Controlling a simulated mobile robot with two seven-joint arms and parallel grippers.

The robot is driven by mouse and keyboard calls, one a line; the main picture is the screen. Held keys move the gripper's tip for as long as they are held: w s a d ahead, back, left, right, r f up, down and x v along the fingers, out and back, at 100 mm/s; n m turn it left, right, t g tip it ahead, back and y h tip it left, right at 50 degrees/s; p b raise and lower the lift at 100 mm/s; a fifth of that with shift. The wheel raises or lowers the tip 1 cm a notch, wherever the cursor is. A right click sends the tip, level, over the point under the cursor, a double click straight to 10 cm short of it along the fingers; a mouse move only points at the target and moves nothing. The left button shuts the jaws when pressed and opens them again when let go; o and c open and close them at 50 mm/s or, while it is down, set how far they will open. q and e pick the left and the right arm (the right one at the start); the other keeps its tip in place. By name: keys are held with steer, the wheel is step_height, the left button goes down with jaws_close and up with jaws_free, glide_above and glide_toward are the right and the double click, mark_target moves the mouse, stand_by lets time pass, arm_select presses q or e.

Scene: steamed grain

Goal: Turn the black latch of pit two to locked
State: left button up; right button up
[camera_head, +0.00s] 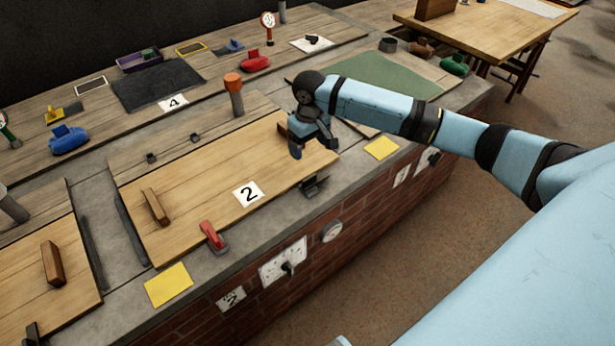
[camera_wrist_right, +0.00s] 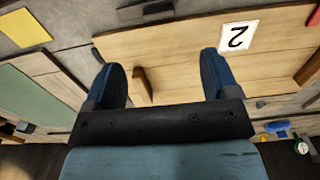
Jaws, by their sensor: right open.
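The pit two lid (camera_head: 190,205) is a wooden board with a white "2" card (camera_head: 248,193); it also shows in the right wrist view (camera_wrist_right: 185,40). The black latch (camera_head: 313,186) sits at the lid's front edge near its right corner. A dark piece at the top edge of the wrist view (camera_wrist_right: 146,10) may be this latch. My right gripper (camera_head: 312,147) is open and empty above the lid's right end, behind the latch and apart from it. In the wrist view its blue fingers (camera_wrist_right: 160,70) straddle the view of a wooden lid handle (camera_wrist_right: 142,86). My left gripper is not in view.
A red latch (camera_head: 213,240) sits at the lid's front edge, left of the black one. Yellow pads (camera_head: 168,285) (camera_head: 381,148) lie on the concrete rim. An orange-topped post (camera_head: 234,92) stands behind the lid. A dial and a switch plate (camera_head: 284,262) are on the brick front.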

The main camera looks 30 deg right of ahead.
mark_target(309, 177)
step_height(309, 177, down, 14)
steer(key=shift+d+r+b, duration=0.1)
steer(key=shift+r+b, duration=0.15)
steer(key=shift+b, duration=1)
